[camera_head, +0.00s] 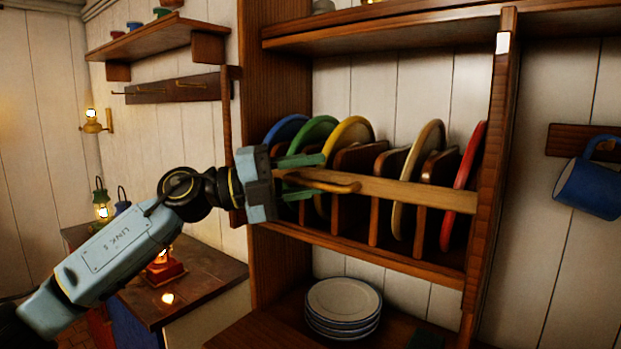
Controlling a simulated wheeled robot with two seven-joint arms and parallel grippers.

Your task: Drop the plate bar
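The plate bar (420,191) is a pale wooden rail across the front of the plate rack, sloping in the picture, with a rounded wooden handle (338,185) near its left end. Behind it stand a blue plate (284,129), a green plate (318,128), a yellow plate (352,129), a tan plate (424,150) and a red plate (470,160), on edge between dividers. My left gripper (305,177) comes from the left, one green finger above the handle and one below. Whether the fingers press on it cannot be told. My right gripper is out of view.
The rack's wooden frame (490,150) stands close on the right. Stacked plates (343,302) sit on the shelf below. A blue mug (590,187) hangs at the right. A counter with a red lantern (163,268) lies below my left arm.

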